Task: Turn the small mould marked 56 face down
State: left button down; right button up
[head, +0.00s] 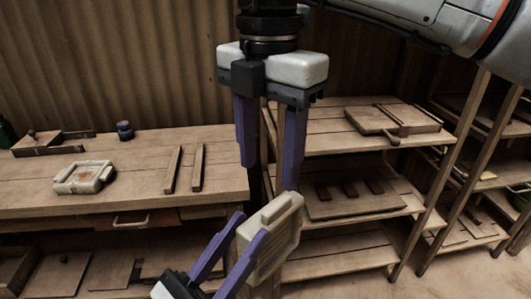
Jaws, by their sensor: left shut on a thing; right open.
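A small cream mould (277,238) is held tilted, nearly on edge, in front of the bench's right end. Its ribbed or recessed side faces right and a raised block shows on its left side. My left gripper (252,224) is shut on its lower left part. My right gripper (268,178) hangs above it, open and pointing down. Its right fingertip is close to the mould's top edge; I cannot tell whether they touch. A second pale mould (84,180) lies on the bench at left. No number can be read on either mould.
A shelf rack (345,208) with boards stands at right. Bench space between second mould and strips is clear.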

aim_at(266, 215)
pick_arm(q)
jog(key=shift+r, duration=0.15)
pick_arm(e)
notch_tip(266, 215, down, 12)
jog(key=shift+r, duration=0.25)
jog(key=shift+c, duration=0.3)
jog(key=shift+a, duration=0.15)
grip_shut()
pick_arm(q)
jog(key=c, duration=1.3)
grip_release()
jog(key=shift+s+d, duration=0.1)
pick_arm(e)
jog(key=shift+r, duration=0.1)
pick_arm(q)
jog(key=shift+o, duration=0.2)
